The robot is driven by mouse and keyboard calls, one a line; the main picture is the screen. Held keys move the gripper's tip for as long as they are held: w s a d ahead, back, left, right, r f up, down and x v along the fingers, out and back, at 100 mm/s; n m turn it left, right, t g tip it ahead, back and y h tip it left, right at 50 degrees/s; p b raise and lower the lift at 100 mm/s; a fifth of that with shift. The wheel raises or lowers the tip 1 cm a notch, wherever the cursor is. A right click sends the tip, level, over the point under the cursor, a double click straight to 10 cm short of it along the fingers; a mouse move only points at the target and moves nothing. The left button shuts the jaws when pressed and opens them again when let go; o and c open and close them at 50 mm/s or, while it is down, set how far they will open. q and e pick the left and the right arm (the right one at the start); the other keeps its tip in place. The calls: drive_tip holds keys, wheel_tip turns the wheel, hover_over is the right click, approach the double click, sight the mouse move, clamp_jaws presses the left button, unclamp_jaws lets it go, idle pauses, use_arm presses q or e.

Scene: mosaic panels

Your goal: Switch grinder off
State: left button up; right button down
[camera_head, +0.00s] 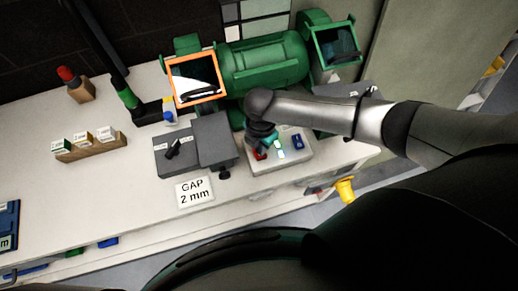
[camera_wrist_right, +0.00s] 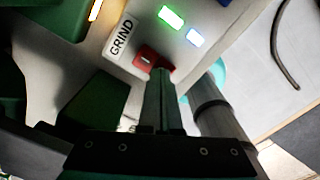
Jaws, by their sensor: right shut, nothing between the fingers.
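The green bench grinder (camera_head: 265,62) stands at the back of the bench, with an orange-framed shield at its left end. In front of it is a pale control box (camera_head: 292,158) with a red switch (camera_head: 260,155), a lit green-white part and a blue part. The wrist view shows the red switch (camera_wrist_right: 143,56) beside a GRIND label (camera_wrist_right: 121,38), with a lit green panel (camera_wrist_right: 171,17) nearby. My right gripper (camera_head: 265,141) is shut and empty over the box. Its fingertips (camera_wrist_right: 160,74) overlap the red switch's edge; I cannot tell whether they touch. My left gripper is out of view.
A grey block (camera_head: 212,138) and a GAP 2 mm card (camera_head: 194,191) lie left of the box. A wooden rack (camera_head: 90,145) and a red-topped wooden block (camera_head: 77,86) stand further left. A yellow knob (camera_head: 345,190) sticks out at the front. The bench's left part has free room.

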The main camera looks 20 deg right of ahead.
drive_tip(key=shift+f+b, duration=0.35)
drive_tip(key=shift+f, duration=0.2)
drive_tip(key=shift+r, duration=0.1)
wheel_tip(320, 180, up, 7)
drive_tip(key=p, duration=0.7)
drive_tip(key=shift+p, duration=0.3)
idle(0.4)
